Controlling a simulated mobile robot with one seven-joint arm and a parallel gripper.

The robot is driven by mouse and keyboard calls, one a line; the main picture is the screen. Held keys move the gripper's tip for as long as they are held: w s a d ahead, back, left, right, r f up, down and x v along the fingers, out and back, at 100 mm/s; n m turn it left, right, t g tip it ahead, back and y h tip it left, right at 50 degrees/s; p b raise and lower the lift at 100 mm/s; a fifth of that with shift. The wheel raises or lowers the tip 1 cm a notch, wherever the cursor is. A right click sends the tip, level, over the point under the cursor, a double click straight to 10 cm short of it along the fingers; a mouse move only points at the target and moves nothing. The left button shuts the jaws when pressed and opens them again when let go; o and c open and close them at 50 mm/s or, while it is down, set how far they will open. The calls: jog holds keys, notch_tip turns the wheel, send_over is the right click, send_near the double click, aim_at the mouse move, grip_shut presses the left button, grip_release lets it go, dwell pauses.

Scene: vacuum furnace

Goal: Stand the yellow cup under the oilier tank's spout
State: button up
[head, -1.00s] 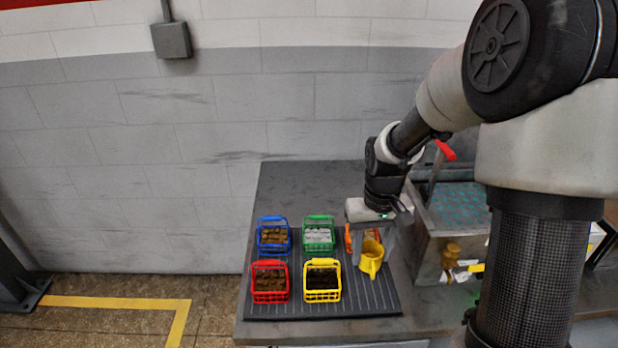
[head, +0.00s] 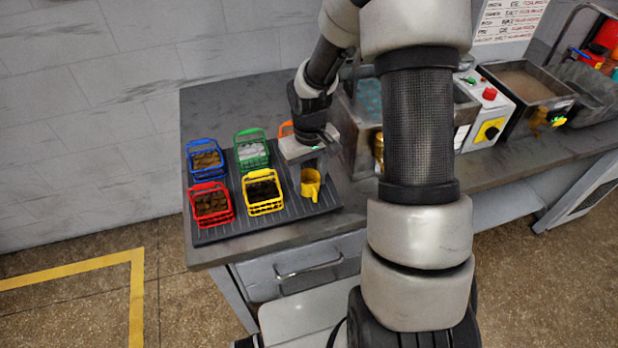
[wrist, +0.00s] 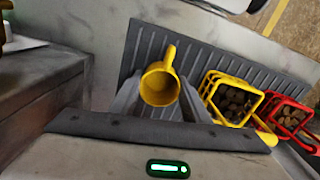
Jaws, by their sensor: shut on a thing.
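The yellow cup (head: 311,183) is upright at the right front of the ribbed dark mat. My gripper (head: 308,172) is over it and shut on it; in the wrist view the cup (wrist: 160,86) sits between my two fingers (wrist: 158,98), its handle pointing away from my palm. The cup looks empty. I cannot tell whether its base touches the mat. A metal tank (head: 364,140) with teal contents stands right of the mat, partly hidden by my arm, with a brass spout (head: 379,150) on its front. Another tank (head: 522,85) with brownish contents stands farther right, with a brass and yellow spout (head: 538,122).
Blue (head: 205,160), green (head: 251,150), red (head: 211,205) and yellow (head: 263,192) baskets stand close left of the cup; an orange one (head: 286,129) is mostly hidden. A control box (head: 487,118) with a red button stands between the tanks. The bench front strip (head: 440,178) is clear.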

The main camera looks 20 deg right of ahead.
jog(key=shift+f, duration=0.1)
jog(key=o, duration=1.1)
